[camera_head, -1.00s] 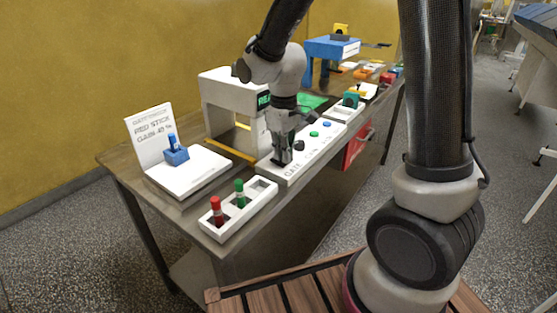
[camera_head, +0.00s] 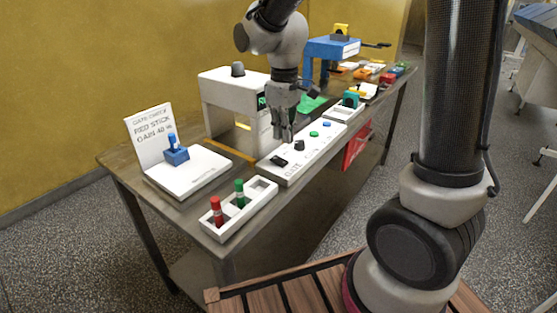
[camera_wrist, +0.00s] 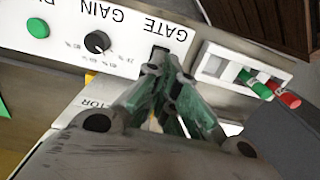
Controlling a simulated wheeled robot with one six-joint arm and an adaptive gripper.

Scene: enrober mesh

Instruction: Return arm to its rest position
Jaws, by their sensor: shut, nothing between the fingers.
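My gripper (camera_head: 285,135) is shut and empty in the head view, pointing down above the white control panel (camera_head: 318,153) on the table. A gap shows between its fingertips and the panel. In the wrist view my gripper (camera_wrist: 160,75) shows in front of the same panel (camera_wrist: 120,62), whose printing reads GATE and GAIN. The panel bears a black switch (camera_head: 279,161), a black knob (camera_head: 299,145), a green button (camera_head: 314,134) and a blue button (camera_head: 327,125).
A white arch-shaped machine (camera_head: 222,92) stands close behind my gripper. A white tray (camera_head: 232,222) holds a red stick (camera_head: 217,211) and a green stick (camera_head: 239,193). A blue stick (camera_head: 172,141) stands by a sign (camera_head: 152,129). A blue stand (camera_head: 322,49) is farther back.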

